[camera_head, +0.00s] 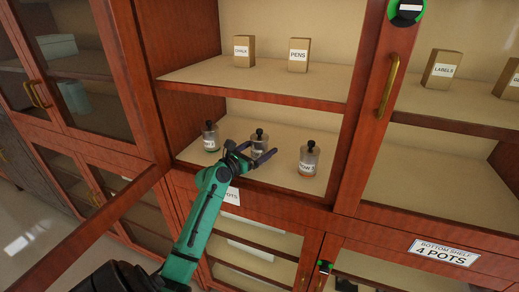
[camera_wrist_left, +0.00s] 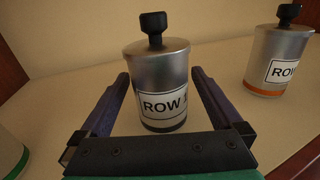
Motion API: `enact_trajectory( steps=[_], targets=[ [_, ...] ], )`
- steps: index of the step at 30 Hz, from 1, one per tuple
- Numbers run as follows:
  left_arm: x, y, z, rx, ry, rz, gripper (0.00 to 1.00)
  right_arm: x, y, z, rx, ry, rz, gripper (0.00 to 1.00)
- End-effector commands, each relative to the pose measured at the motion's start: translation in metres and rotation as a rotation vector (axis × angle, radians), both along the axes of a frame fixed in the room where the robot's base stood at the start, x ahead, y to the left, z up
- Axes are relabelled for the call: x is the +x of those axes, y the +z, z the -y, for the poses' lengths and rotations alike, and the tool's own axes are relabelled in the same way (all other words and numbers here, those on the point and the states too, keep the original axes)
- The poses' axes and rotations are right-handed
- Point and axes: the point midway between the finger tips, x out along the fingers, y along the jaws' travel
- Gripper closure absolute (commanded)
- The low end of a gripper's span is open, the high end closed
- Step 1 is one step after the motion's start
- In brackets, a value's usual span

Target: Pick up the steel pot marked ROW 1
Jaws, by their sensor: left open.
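A steel pot (camera_head: 258,147) with a black knob stands on the lower cabinet shelf, between two other pots. In the left wrist view this pot (camera_wrist_left: 160,70) is upright, with a white label reading ROW and a digit that looks like 1, partly cut off by the curve. My left gripper (camera_head: 262,157) is open, reaching in from the front. In the left wrist view its fingers (camera_wrist_left: 160,98) lie on either side of the pot's body, with gaps showing. The pot's lower front edge is close to the gripper's palm. My right gripper is not in view.
A pot with an orange band (camera_head: 309,161) stands to the right, and a pot with a green band (camera_head: 210,137) to the left. The upper shelf (camera_head: 262,84) holds small boxes, including PENS (camera_head: 298,55). An open cabinet door stands at left.

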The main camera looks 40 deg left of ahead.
Motion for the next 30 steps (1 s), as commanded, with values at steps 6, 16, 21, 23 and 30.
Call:
enact_trajectory(
  steps=[6, 16, 21, 23, 30],
  targets=[
    [-0.001, -0.001, 0.0, -0.001, 0.0, 0.0, 0.42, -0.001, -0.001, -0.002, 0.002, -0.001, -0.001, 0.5],
    [-0.001, 0.001, 0.0, 0.0, 0.001, 0.003, 1.0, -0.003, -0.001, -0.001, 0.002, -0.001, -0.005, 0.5],
    [-0.001, 0.005, 0.0, 0.0, 0.0, 0.004, 1.0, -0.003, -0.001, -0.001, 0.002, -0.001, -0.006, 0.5],
    [-0.001, 0.009, 0.0, 0.0, 0.0, 0.006, 1.0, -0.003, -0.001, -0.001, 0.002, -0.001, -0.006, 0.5],
    [-0.002, 0.038, 0.0, 0.0, 0.0, 0.006, 1.0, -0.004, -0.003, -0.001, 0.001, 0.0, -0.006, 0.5]
  ],
)
